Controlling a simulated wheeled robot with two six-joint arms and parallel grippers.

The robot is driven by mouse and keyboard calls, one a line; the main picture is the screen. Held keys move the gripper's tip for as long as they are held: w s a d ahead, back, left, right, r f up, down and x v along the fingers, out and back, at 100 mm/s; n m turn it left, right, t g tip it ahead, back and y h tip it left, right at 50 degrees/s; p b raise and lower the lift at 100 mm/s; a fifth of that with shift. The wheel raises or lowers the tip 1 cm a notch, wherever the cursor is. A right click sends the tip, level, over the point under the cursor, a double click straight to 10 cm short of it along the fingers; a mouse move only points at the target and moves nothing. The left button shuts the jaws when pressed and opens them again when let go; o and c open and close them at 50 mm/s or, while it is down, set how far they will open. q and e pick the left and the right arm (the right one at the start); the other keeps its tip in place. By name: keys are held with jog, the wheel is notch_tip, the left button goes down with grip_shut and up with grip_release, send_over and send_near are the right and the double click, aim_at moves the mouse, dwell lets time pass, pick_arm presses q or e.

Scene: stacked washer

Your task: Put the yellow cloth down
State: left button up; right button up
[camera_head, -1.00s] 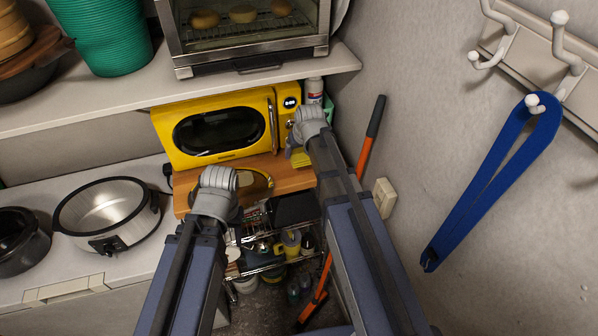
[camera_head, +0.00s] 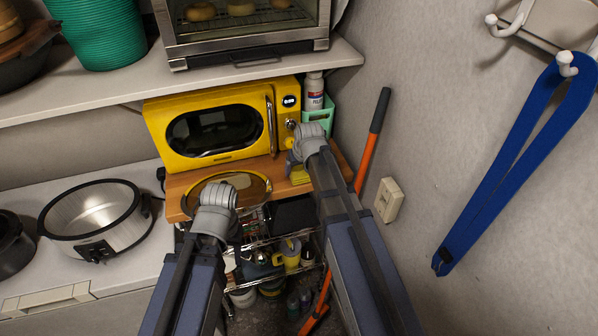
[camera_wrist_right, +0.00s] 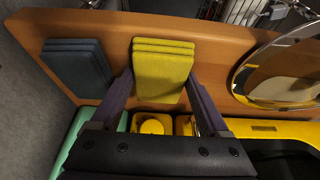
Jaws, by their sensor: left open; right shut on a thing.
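The yellow cloth (camera_head: 299,174) is a folded, layered pad at the right end of the wooden board (camera_head: 176,192), in front of the microwave. In the right wrist view the yellow cloth (camera_wrist_right: 163,62) sits between the fingers of my right gripper (camera_wrist_right: 160,88), which is shut on it. I cannot tell whether its underside touches the board. My right gripper (camera_head: 304,158) also shows in the head view, its fingertips partly hidden. My left gripper (camera_head: 218,197) is open and empty, in front of the round glass plate (camera_head: 250,186); its fingertips are hard to see.
A yellow microwave (camera_head: 213,127) stands behind the board. A dark folded cloth (camera_wrist_right: 77,72) lies beside the yellow one. A green caddy (camera_head: 325,115) with a white bottle (camera_head: 314,92) is at the right. An orange-handled tool (camera_head: 368,158) leans by the wall. A wire rack (camera_head: 265,243) stands below.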

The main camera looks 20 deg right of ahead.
jog(key=shift+f, duration=0.1)
jog(key=o, duration=1.1)
jog(key=shift+c, duration=0.2)
jog(key=shift+r, duration=0.25)
jog(key=p+v, duration=1.1)
jog(key=v, duration=0.1)
jog(key=s+a+f+n+g, duration=0.1)
jog(key=s+a+g, duration=0.1)
jog(key=s+a, duration=0.4)
jog(key=s+a+n+g+h, duration=0.1)
jog(key=s+a+n+g, duration=0.1)
jog(key=s+a, duration=0.5)
jog(key=s+g, duration=0.1)
jog(key=s, duration=0.5)
jog(key=shift+a+f, duration=0.2)
jog(key=shift+f, duration=0.15)
